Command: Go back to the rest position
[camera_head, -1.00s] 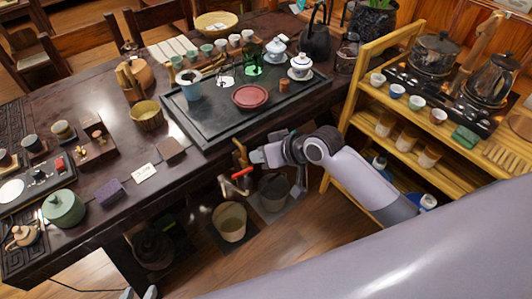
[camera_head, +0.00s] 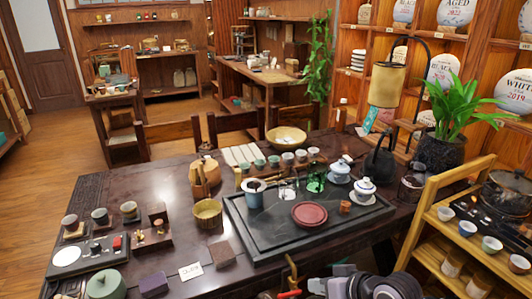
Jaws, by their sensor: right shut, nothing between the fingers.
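My right gripper (camera_head: 313,284) is at the bottom edge of the head view, in front of the near edge of the dark wooden table (camera_head: 150,208). It is small and partly cut off by the frame. It looks shut, and I see nothing held in it. Its grey arm comes in from the bottom right. A red-handled item (camera_head: 288,294) shows just left of the gripper; I cannot tell whether they touch. My left gripper is not in view.
A black tea tray (camera_head: 262,238) holds a red dish (camera_head: 309,214) and lidded cups. A yellow wooden shelf (camera_head: 429,190) with cups stands close on the right, beside my arm. Tea ware covers the table's left end. Open floor (camera_head: 50,155) lies at the far left.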

